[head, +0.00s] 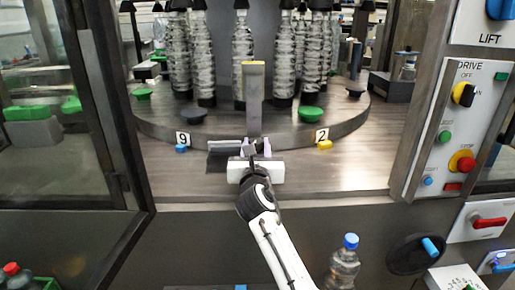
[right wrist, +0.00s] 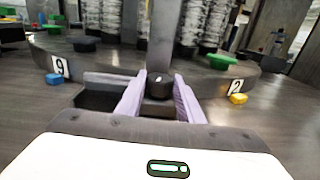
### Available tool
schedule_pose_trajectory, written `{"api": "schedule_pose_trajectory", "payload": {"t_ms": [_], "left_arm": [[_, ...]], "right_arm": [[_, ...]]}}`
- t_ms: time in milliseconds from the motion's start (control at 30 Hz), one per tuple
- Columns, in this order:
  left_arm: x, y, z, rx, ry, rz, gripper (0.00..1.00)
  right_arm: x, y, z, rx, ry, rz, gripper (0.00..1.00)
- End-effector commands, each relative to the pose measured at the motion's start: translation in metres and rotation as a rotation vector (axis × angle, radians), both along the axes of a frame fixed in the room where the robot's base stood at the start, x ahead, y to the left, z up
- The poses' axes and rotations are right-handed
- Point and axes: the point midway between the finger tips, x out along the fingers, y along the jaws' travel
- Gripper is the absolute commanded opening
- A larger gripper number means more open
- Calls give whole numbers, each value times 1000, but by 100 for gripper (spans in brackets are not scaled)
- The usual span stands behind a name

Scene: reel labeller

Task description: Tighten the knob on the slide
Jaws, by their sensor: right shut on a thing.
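My right gripper (head: 257,150) reaches in from the bottom of the head view to the middle of the machine's deck. In the right wrist view its two pale purple fingers (right wrist: 159,98) are shut on a black knob (right wrist: 159,86), one finger on each side. The knob sits at the foot of an upright grey post (head: 254,100) with a yellow top, which I take to be part of the slide. In the head view the gripper hides the knob. My left gripper is not in view.
Behind stands a round table (head: 190,130) with several wrapped bottles. Number plates 9 (head: 183,138) and 2 (head: 322,135) flank the post, by a blue and a yellow piece. A control panel (head: 462,120) is at right, a framed glass door (head: 60,110) at left. A bottle (head: 342,265) stands in front.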

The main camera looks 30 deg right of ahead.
Motion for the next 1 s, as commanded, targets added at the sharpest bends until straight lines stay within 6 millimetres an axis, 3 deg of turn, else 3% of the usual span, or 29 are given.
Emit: {"api": "schedule_pose_trajectory", "payload": {"t_ms": [600, 1000], "left_arm": [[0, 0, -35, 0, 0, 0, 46], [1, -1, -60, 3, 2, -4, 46]], "right_arm": [[11, 9, -3, 1, -2, -543, 11], [14, 9, -3, 2, 1, -726, 11]]}}
